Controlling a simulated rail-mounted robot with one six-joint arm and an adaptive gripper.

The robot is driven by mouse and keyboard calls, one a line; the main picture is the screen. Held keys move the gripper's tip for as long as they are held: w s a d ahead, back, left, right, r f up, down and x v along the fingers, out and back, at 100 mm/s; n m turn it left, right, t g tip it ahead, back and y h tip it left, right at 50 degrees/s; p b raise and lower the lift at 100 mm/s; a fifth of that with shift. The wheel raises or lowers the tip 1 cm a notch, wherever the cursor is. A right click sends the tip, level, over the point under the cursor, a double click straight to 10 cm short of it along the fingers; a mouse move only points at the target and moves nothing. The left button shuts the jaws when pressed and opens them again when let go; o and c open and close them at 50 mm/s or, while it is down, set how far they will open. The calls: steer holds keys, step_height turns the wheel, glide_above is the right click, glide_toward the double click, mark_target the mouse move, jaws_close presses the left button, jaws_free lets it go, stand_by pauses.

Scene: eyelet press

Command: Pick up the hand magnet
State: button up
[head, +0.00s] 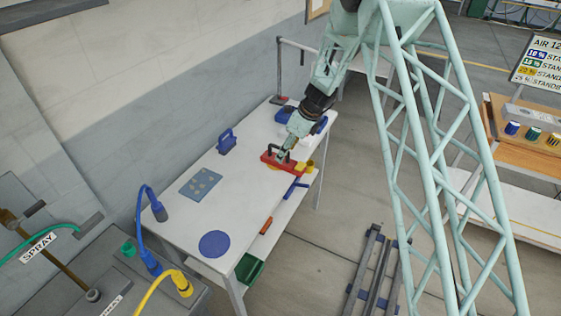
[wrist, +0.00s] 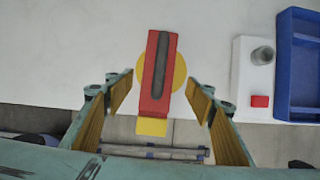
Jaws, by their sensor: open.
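The hand magnet (head: 277,164) appears to be the red bar with a dark handle, lying near the right edge of the white table. In the wrist view the red bar (wrist: 151,105) lies lengthwise over a yellow disc (wrist: 180,75), its dark handle on top. A yellow patch (wrist: 152,127) shows at its near end. My gripper (wrist: 160,97) is open and empty, its fingers on either side of the bar's near part in the picture. In the head view my gripper (head: 285,154) is right at or just above the handle; I cannot tell the exact gap.
The white table (head: 180,225) bears a blue upright item (head: 227,141), a blue-grey plate (head: 201,184) and a blue disc (head: 214,244). A white box with a red button (wrist: 258,101) and a blue tray (wrist: 298,112) stand right of the magnet in the wrist view.

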steer(key=shift+f, duration=0.15)
steer(key=shift+s+x, duration=0.1)
steer(key=shift+x, duration=0.65)
steer(key=shift+s+x, duration=0.15)
steer(key=shift+x, duration=1.6)
steer(key=shift+a, duration=0.1)
steer(key=shift+c, duration=0.2)
steer(key=shift+w, duration=0.1)
steer(key=c, duration=1.3)
steer(key=shift+o, duration=0.2)
steer(key=shift+r, duration=0.25)
steer(key=shift+r, duration=1.65)
steer(key=s+d+r+b, duration=0.1)
steer(key=s+d+b, duration=0.2)
steer(key=s, duration=1.2)
steer(key=shift+s+r+b, duration=0.2)
steer(key=shift+s+b, duration=0.1)
steer(key=shift+s, duration=0.1)
